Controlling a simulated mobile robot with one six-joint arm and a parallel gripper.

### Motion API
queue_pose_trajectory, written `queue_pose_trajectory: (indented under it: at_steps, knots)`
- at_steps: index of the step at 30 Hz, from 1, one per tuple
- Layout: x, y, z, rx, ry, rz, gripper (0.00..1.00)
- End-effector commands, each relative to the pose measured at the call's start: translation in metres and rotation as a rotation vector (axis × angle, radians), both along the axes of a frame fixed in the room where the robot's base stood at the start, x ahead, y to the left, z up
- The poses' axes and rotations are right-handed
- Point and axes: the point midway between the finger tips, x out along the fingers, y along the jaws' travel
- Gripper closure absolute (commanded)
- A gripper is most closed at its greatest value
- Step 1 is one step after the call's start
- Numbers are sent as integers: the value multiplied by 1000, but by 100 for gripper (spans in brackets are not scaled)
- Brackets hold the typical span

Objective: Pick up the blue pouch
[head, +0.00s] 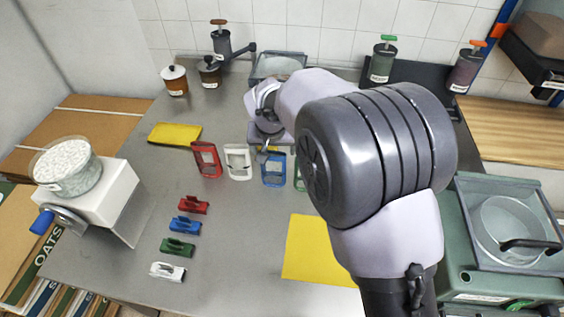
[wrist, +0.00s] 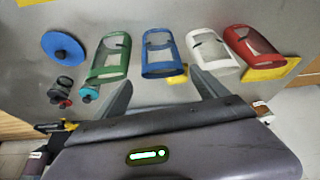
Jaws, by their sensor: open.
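The blue pouch (head: 273,170) stands in a row on the grey worktop, between the white pouch (head: 238,161) and the green pouch (head: 299,176). It has a clear window in its front. My arm hides part of the green pouch in the head view. In the wrist view the blue pouch (wrist: 161,52) is just ahead of my gripper (wrist: 160,80), roughly centred between the fingers. The fingers are apart with nothing held between them. In the head view my gripper is mostly hidden by my arm. The red pouch (head: 207,160) is at the row's left end.
A yellow cloth (head: 174,134) lies behind the red pouch. Red, blue, green and white clips (head: 180,247) lie at front left. A yellow sheet (head: 312,250) lies at front centre. A scale with a bowl (head: 95,190) stands left, and a green machine (head: 500,270) right.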

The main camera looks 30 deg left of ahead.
Motion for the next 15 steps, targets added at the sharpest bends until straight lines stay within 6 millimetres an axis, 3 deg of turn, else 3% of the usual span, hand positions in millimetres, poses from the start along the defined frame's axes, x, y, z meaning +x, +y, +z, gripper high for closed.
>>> queue_pose_trajectory:
  at_steps: [1,6,15]
  knots:
    - [5,2,-20,-1,2,-1,17]
    - [20,9,-59,0,2,-2,17]
    - [24,13,-93,-1,2,-3,17]
